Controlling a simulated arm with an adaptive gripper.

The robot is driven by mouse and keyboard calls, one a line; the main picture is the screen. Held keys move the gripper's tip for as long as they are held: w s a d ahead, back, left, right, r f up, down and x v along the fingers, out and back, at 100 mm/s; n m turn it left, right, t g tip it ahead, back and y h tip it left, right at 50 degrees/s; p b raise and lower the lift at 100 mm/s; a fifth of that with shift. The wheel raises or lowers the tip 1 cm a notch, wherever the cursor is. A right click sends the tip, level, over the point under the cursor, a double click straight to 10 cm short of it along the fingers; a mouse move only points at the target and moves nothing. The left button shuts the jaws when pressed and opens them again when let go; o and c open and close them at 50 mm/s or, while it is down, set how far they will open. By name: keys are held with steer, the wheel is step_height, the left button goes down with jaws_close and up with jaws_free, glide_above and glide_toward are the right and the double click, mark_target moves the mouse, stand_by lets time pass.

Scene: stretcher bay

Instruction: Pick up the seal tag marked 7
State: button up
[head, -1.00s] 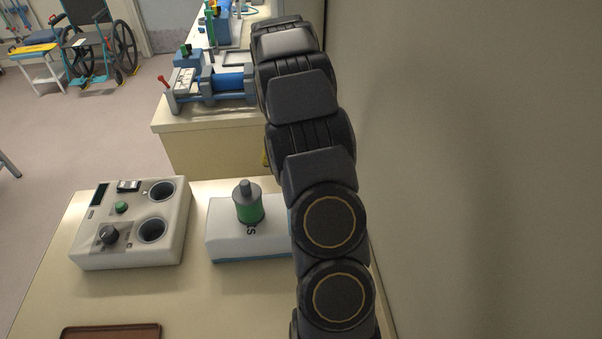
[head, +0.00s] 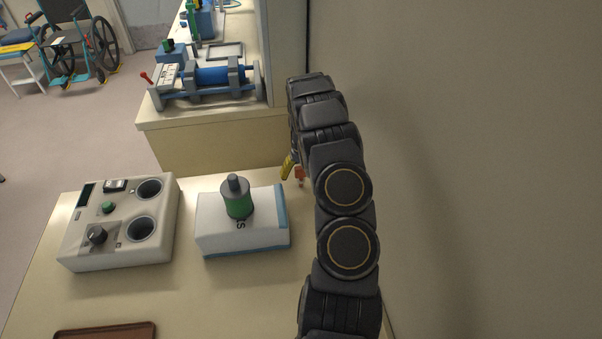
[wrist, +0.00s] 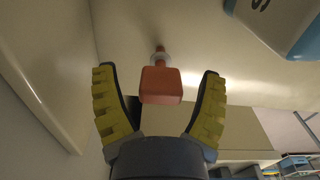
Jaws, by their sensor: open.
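An orange-red tag (wrist: 160,86) with a flat squarish head and a thin stem shows in the wrist view. I can read no number on it. In the head view a small orange piece, likely the same tag (head: 299,174), stands by the table's far right corner, partly hidden by my arm. My gripper (wrist: 158,72) is open in the wrist view, its two yellow ribbed fingers on either side of the tag with gaps and no visible contact. In the head view only a yellow finger of my gripper (head: 288,167) shows, just left of the orange piece.
A white box with a blue end (head: 245,243) bears a green-banded cylinder (head: 238,198) left of my arm. A control unit with two round wells (head: 120,225) and a brown tray (head: 105,332) are farther left. A wall (head: 470,150) rises close on the right.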

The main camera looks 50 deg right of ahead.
steer(key=shift+f, duration=0.45)
steer(key=c, duration=1)
steer(key=shift+o, duration=0.2)
steer(key=shift+r, duration=0.15)
